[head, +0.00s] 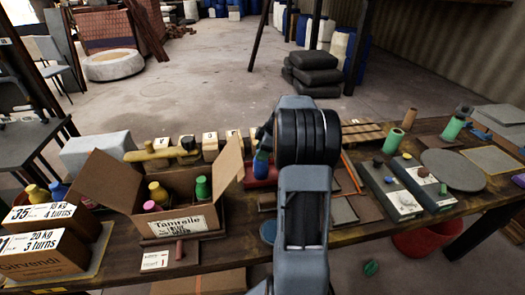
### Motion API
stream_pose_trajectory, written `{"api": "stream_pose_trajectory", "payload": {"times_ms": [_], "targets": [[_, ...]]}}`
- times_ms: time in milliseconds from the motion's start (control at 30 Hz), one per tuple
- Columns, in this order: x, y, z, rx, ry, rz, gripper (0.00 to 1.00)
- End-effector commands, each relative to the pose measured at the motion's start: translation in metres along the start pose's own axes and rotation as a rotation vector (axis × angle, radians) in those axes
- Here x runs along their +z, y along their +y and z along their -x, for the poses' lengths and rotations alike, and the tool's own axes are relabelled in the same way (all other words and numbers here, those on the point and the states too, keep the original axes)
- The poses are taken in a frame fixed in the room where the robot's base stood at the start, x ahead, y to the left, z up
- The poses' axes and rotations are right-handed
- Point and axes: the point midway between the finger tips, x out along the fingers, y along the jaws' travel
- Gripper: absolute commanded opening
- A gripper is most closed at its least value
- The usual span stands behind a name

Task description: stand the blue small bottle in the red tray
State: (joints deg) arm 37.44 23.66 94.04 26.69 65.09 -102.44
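A blue small bottle (261,166) is upright at the red tray (249,183), just left of my arm's dark wrist. Whether its base touches the tray floor cannot be told. My gripper (265,140) is at the bottle's top, mostly hidden behind my wrist. Its fingers are too dark and small to show whether they grip the bottle. The right part of the tray is hidden by my arm.
An open carton (178,222) with yellow, green and pink bottles stands close left of the tray. Labelled boxes (40,258) stand at far left. Grey blocks (393,190), a round grey disc (453,168) and green cylinders (453,128) occupy the table's right side.

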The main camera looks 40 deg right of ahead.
Motion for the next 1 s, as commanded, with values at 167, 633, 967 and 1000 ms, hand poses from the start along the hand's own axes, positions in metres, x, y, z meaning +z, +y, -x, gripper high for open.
{"api": "stream_pose_trajectory", "payload": {"times_ms": [167, 633, 967, 1000], "targets": [[0.0, 0.0, 0.0, 0.0, 0.0, 0.0, 0.58], [-0.002, 0.001, 0.035, 0.005, 0.0, 0.0, 0.58], [-0.001, 0.001, 0.096, 0.004, 0.0, 0.0, 0.58], [-0.001, 0.001, 0.101, 0.002, 0.001, 0.0, 0.58]]}}
